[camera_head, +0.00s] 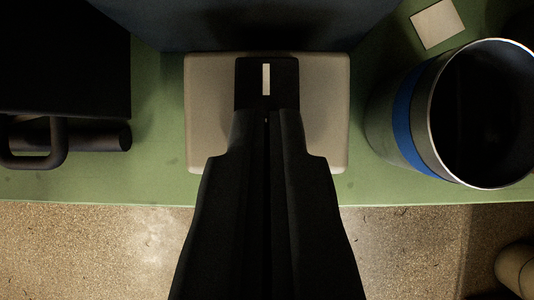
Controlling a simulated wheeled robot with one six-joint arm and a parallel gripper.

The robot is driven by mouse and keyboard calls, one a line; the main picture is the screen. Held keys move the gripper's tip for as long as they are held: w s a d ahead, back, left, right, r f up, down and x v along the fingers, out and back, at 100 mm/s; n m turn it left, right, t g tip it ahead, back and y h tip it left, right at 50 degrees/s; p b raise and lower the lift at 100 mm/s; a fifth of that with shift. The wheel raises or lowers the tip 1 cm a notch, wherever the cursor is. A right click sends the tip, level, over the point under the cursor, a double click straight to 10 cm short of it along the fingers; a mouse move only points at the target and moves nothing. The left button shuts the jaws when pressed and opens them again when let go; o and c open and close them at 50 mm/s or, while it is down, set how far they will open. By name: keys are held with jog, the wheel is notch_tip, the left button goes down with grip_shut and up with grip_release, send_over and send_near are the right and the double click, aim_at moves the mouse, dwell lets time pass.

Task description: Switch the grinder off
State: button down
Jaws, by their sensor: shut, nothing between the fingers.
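A beige switch plate (220,115) sits in the upper middle of the view, on the green surface. A black switch (248,75) with a short white vertical mark (266,79) shows on it. My gripper (267,116) is shut and empty, and its fingertips overlap the lower end of the switch in the picture. I cannot tell whether they touch it. The fingers hide the lower middle of the plate. A dark blue-grey body (180,25), perhaps the grinder's, stands behind the plate.
A metal cylinder (385,125) with a blue band, open at the top, stands to the right. A dark block (60,60) with a handle (60,140) stands at left. A pale square (437,24) lies at upper right. The green surface (100,185) ends in front, above a speckled floor (100,250).

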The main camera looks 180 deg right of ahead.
jog(key=shift+s+f+t, duration=0.2)
jog(key=shift+f+t, duration=0.2)
jog(key=shift+w+r, duration=0.1)
jog(key=shift+w+r, duration=0.35)
jog(key=shift+w, duration=0.3)
